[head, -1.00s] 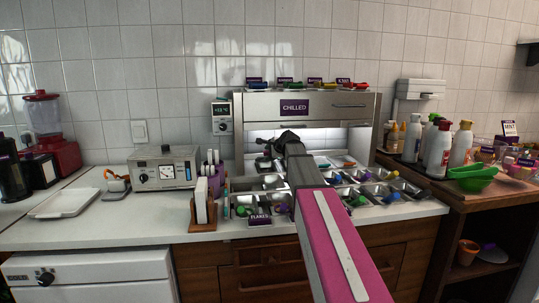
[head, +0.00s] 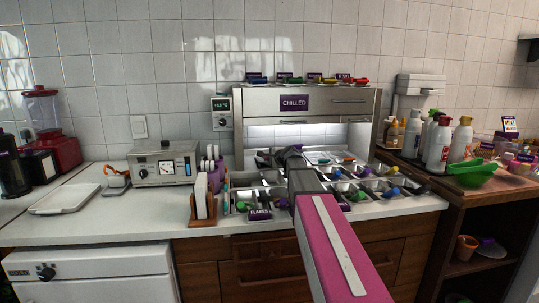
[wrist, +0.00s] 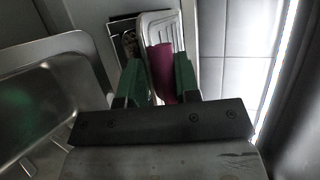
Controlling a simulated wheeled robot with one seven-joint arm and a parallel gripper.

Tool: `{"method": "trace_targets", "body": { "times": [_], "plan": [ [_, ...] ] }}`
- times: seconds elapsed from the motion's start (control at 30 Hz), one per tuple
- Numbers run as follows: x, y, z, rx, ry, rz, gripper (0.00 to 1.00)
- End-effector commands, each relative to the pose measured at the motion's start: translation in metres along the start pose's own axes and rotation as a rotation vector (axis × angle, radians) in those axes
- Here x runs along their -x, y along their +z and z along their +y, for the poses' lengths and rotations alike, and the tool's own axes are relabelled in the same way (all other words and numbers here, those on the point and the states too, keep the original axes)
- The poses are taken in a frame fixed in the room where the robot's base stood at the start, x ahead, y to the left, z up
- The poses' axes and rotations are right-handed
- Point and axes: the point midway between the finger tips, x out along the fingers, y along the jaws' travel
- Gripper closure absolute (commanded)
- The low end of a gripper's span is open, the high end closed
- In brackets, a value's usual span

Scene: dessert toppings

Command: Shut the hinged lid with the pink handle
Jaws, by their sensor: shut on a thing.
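In the wrist view, the green fingers of my gripper (wrist: 160,82) are closed on a dark pink handle (wrist: 162,68) that stands upright between them. A pale ribbed panel (wrist: 158,22) shows right behind the handle; I cannot tell whether it is the lid. In the head view, my gripper (head: 284,156) is low over the topping pans, in front of the lit opening of the chilled cabinet. There my pink arm link hides the handle, and the lid and its hinge cannot be made out.
The chilled cabinet (head: 265,103) stands behind the metal pans (head: 380,182), with coloured scoops in several. A metal basin (wrist: 60,85) lies left in the wrist view. A card rack (head: 203,208) stands left; bottles (head: 438,150) and a green bowl (head: 470,175) stand right.

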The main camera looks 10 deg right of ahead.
Motion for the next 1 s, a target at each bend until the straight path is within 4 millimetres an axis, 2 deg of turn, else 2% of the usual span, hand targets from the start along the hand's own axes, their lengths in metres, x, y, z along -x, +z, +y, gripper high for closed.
{"method": "trace_targets", "body": {
  "times": [0.13,0.43,0.47,0.5,0.83,1.0],
  "plan": [
    [-0.002,-0.001,0.01,0.0,0.001,0.001,1.0],
    [-0.002,-0.001,0.01,0.0,0.001,0.001,1.0],
    [-0.002,-0.001,0.01,0.0,0.001,0.001,0.61],
    [-0.002,-0.001,0.01,0.0,0.001,0.0,0.51],
    [-0.002,-0.001,0.009,0.0,0.004,-0.001,0.51],
    [0.0,0.0,-0.007,0.0,0.008,-0.002,0.51]
  ]
}}
